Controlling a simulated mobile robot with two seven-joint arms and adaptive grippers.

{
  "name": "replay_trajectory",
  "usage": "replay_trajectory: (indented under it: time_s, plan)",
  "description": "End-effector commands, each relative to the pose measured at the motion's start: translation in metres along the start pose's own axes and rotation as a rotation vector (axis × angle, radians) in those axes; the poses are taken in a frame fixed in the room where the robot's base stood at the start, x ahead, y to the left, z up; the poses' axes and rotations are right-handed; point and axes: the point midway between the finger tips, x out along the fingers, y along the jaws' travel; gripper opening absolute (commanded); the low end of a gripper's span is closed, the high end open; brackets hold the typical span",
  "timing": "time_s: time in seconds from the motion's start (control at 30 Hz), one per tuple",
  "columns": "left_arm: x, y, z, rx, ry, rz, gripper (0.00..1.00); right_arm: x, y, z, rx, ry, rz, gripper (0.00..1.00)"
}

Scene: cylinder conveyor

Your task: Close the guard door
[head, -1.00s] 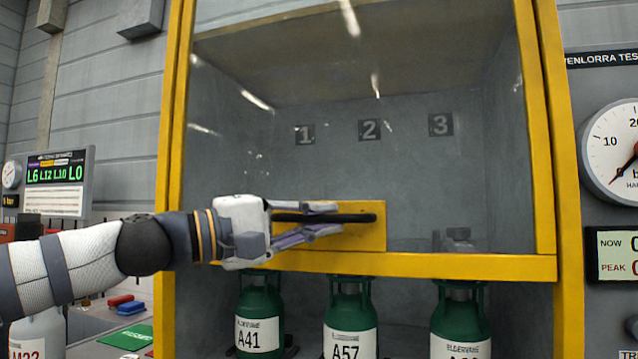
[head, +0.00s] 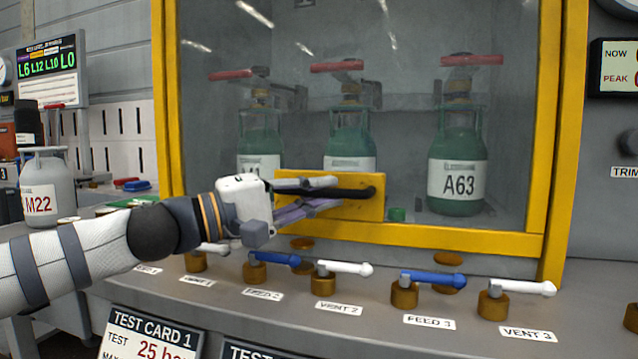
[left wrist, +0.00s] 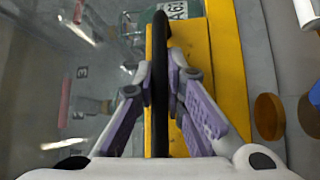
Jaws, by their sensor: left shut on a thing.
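The guard door is a clear panel in a yellow frame, and its bottom yellow rail (head: 460,238) hangs a little above the grey bench top. A black bar handle (head: 358,194) sits on a yellow plate (head: 376,208) at the door's lower edge. My left gripper (head: 318,193) is shut on the handle. In the left wrist view the black handle (left wrist: 160,60) runs between the two fingers of the gripper (left wrist: 160,88). Green cylinders, one labelled A63 (head: 457,170), stand behind the clear panel. My right gripper is not in view.
Blue and white valve levers, such as the white one at Vent 3 (head: 522,288), line the bench in front of the door. A grey cylinder M22 (head: 45,190) stands at the left. A test card (head: 150,338) is at the front.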

Motion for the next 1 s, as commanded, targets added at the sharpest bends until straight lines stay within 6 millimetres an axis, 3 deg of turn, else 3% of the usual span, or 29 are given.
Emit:
replay_trajectory:
  time_s: [0.47,0.5,0.57,0.87,1.0]
  plan:
    - [0.000,-0.009,0.002,-0.005,-0.004,-0.005,0.00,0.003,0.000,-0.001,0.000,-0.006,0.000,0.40]
    - [0.000,-0.010,0.002,-0.005,-0.004,-0.005,0.17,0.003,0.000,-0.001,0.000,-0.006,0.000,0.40]
    - [0.000,-0.010,0.002,-0.004,-0.004,-0.005,0.31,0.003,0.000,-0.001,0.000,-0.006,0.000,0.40]
    - [-0.002,-0.007,0.000,-0.002,-0.001,-0.002,0.31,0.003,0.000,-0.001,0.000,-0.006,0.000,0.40]
    - [-0.024,-0.007,-0.001,-0.003,0.002,-0.002,0.31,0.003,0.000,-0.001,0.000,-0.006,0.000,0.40]
